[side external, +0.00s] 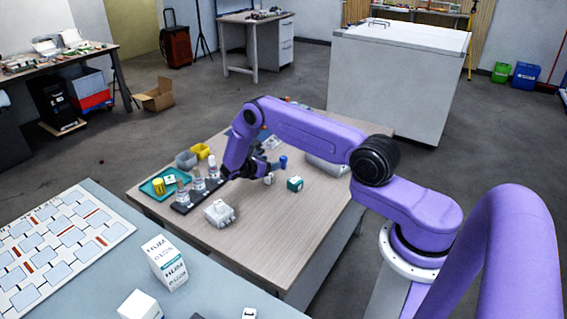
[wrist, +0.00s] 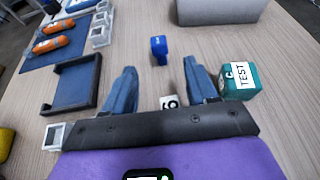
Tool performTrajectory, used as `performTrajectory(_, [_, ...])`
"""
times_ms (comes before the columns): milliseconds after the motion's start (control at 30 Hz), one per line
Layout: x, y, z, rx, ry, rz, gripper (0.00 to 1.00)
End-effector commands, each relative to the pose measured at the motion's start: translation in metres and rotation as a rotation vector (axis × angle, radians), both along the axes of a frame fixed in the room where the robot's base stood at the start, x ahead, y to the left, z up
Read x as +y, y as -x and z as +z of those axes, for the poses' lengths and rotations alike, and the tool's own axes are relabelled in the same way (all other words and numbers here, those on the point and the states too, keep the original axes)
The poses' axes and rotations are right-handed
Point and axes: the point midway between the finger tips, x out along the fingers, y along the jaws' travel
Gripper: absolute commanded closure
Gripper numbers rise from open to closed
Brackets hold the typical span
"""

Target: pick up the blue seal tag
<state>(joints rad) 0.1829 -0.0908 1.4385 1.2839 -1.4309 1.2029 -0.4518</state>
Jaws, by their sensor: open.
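The blue seal tag (wrist: 159,50) is a small blue piece standing on the wooden table in the wrist view, beyond my fingertips and roughly in line with the gap between them. It looks like the small blue piece (side external: 283,161) in the side view, to the right of my gripper (side external: 266,167). In the wrist view my gripper (wrist: 160,80) is open, its two blue-grey fingers apart. They do not touch the tag. A small white piece marked 6 (wrist: 169,102) lies between the fingers, partly hidden by the gripper's black bar.
A teal box labelled TEST (wrist: 239,80) stands close beside the right finger. A dark blue tray (wrist: 75,97) lies left of the fingers. Orange capsules (wrist: 53,44) lie farther left. A grey block (wrist: 220,10) stands beyond the tag. Bare wood surrounds the tag.

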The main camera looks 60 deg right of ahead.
Motion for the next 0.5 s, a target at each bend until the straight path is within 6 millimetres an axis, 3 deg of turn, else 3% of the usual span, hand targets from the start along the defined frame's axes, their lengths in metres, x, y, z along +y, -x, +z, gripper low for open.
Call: performTrajectory(500, [-0.051, 0.003, -0.017, 0.000, -0.001, -0.002, 0.43])
